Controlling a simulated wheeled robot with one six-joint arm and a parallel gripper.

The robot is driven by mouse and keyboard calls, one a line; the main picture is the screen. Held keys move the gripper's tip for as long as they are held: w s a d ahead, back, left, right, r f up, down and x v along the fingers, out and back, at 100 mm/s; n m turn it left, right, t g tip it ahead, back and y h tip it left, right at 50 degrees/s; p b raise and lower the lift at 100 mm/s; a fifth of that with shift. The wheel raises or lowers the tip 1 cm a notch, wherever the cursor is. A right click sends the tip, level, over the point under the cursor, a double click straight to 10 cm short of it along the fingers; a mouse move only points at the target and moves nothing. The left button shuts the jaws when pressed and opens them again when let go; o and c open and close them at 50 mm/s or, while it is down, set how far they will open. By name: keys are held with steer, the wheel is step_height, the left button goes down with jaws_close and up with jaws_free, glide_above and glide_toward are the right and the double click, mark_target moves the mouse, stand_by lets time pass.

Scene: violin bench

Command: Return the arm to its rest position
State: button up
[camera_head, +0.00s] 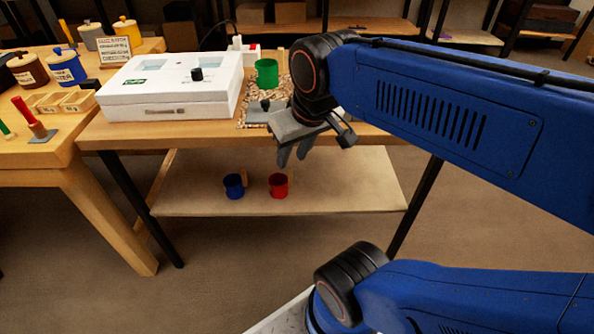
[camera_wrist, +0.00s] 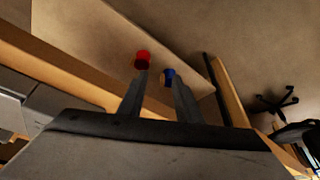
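My blue arm reaches in from the right in the head view. My gripper (camera_head: 293,155) hangs in front of the table's (camera_head: 372,134) front edge, pointing down. In the wrist view its two fingers (camera_wrist: 158,85) are apart with nothing held between them. Past the fingertips, the red mug (camera_wrist: 142,60) and the blue mug (camera_wrist: 168,75) show on the shelf far below. The gripper touches nothing that I can see.
A white box (camera_head: 170,88) and a green mug (camera_head: 267,73) on a speckled mat (camera_head: 248,108) stand on the table behind the gripper. The lower shelf (camera_head: 330,195) holds the two mugs. Another bench with jars (camera_head: 67,68) is at left. Open floor lies in front.

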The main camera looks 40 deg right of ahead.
steer(key=shift+n, duration=0.3)
steer(key=f, duration=0.1)
steer(key=s+f, duration=0.2)
steer(key=shift+s+a+f, duration=0.15)
steer(key=shift+a+f, duration=0.05)
steer(key=shift+a, duration=0.1)
